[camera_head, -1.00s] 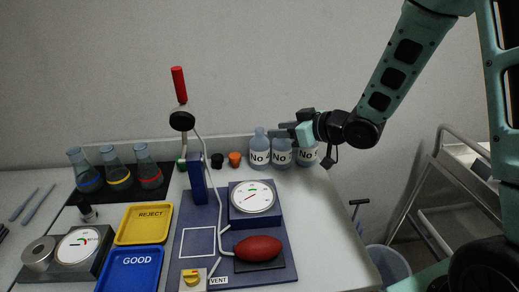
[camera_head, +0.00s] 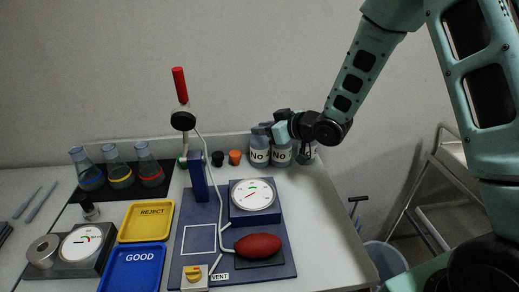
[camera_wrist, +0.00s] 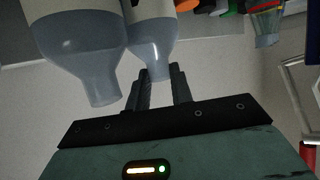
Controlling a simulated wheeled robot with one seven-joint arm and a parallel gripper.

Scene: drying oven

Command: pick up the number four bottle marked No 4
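Three clear bottles with white labels reading "No" stand at the back right of the table in the camera_head view: left bottle (camera_head: 259,149), middle bottle (camera_head: 280,153) and right bottle (camera_head: 307,154). Their numbers are not readable, so I cannot tell which is No 4. My gripper (camera_head: 267,130) is level with the bottle tops, over the left and middle bottles, and hides their necks. In the wrist view my gripper (camera_wrist: 162,76) has its fingers apart, with the neck of one bottle (camera_wrist: 152,42) at the fingertips. Another bottle (camera_wrist: 85,50) is close on the left.
A black stopper (camera_head: 217,159) and an orange stopper (camera_head: 235,158) stand left of the bottles. A gauge block (camera_head: 236,215) and a red bulb (camera_head: 258,246) are in front. Flasks (camera_head: 119,174) and trays (camera_head: 146,222) are to the left. The table's right side is clear.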

